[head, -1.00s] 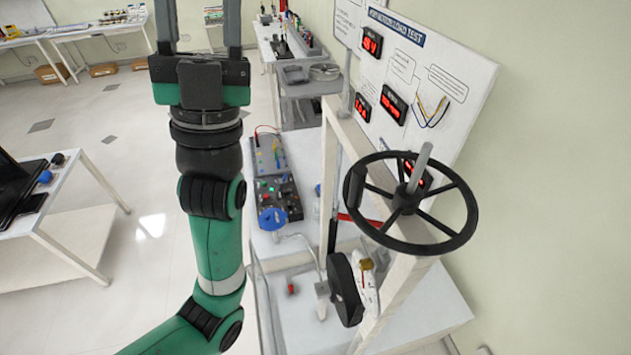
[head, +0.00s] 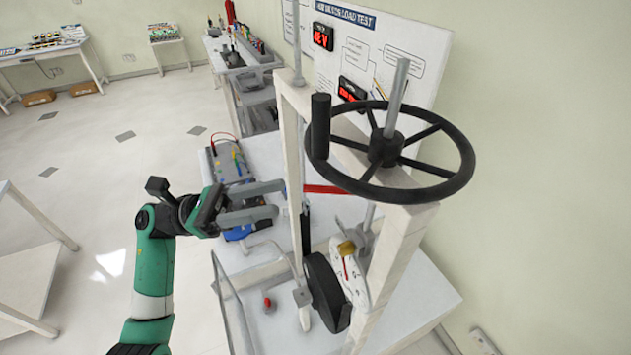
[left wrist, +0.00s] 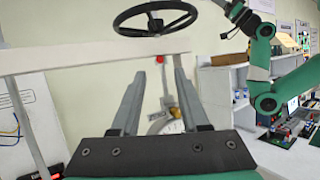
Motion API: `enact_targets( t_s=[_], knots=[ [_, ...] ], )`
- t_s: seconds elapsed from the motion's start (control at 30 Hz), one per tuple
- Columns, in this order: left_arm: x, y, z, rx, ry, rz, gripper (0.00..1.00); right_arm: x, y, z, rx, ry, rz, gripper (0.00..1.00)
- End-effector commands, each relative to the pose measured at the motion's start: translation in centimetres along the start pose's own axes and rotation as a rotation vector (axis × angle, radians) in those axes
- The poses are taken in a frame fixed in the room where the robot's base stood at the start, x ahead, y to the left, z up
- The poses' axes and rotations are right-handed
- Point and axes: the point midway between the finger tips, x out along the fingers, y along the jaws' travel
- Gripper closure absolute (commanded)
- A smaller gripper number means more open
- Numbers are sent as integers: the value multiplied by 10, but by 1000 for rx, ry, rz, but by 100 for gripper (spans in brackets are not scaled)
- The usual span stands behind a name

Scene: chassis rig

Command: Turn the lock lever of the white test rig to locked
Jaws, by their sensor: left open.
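The white test rig (head: 395,245) stands at the right in the head view, with a black handwheel (head: 388,148) on top. A short pale lever-like part (head: 304,316) is low beside a black disc (head: 326,291). I cannot tell for certain which part is the lock lever. My left gripper (head: 279,200) is open and empty, left of the rig, with its fingers pointing at the frame and apart from it.
A bench with blue and grey devices (head: 228,162) lies behind my left gripper. A display board (head: 375,50) stands behind the rig. A small red knob (head: 267,301) is on the table below. My other arm (left wrist: 262,60) shows in the left wrist view. Open floor lies at left.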

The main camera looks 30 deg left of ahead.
Motion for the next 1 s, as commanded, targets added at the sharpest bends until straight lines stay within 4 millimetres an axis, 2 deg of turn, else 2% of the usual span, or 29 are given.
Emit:
enact_targets(
  t_s=[0.1,0.3,0.47,0.7,0.73,0.97,1.0],
  knots=[
    [31,-1,4,-1,-1,-5,55,10,0,-10,0,0,0,100],
    [69,0,3,-2,-1,-3,55,18,0,-17,0,0,0,100],
    [82,0,2,-2,-2,-1,55,20,0,-19,0,0,0,100],
    [83,0,1,-1,-2,0,55,20,0,-18,0,0,0,100],
    [83,0,1,-1,-2,0,57,20,0,-18,0,0,0,100],
    [83,0,1,-1,-2,-1,98,20,0,-18,0,0,0,100],
    [83,0,1,-1,-2,-1,100,20,0,-18,0,0,0,100]
  ],
)
